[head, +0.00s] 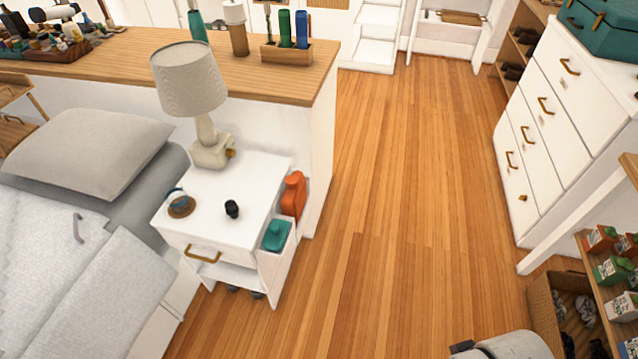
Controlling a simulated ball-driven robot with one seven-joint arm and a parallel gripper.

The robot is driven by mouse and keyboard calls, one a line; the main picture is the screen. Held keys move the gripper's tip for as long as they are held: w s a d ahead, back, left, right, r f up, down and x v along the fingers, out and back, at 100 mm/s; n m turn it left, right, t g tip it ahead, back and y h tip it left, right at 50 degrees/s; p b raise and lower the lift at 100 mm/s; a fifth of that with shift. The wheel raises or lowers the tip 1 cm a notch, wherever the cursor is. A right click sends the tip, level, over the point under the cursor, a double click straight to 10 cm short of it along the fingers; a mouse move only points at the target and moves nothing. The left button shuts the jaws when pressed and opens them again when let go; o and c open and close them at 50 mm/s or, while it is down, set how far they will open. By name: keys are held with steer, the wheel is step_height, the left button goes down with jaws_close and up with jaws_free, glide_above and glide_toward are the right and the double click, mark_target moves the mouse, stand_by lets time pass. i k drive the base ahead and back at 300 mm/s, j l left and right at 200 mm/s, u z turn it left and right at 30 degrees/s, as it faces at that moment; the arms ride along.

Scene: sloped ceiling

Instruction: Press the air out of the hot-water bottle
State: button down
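An orange-red bottle-shaped thing (293,195), which looks like the hot-water bottle, stands upright at the right side of the white bedside table (225,205). Its narrow neck is at the top, and its lower part is partly hidden by the table's side holder. Whether its stopper is in or out is too small to tell. A teal item (276,236) sits in the white side holder in front of it; I cannot tell exactly what it is. My gripper does not show in the head view.
The bed (75,265) is left. The wooden floor (400,190) is clear between the table and the white drawers (555,120). A basket (545,315) stands lower right.

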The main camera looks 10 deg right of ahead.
mark_target(300, 198)
steer(key=i+l+z, duration=0.1)
steer(key=i+z, duration=0.15)
steer(key=i, duration=0.9)
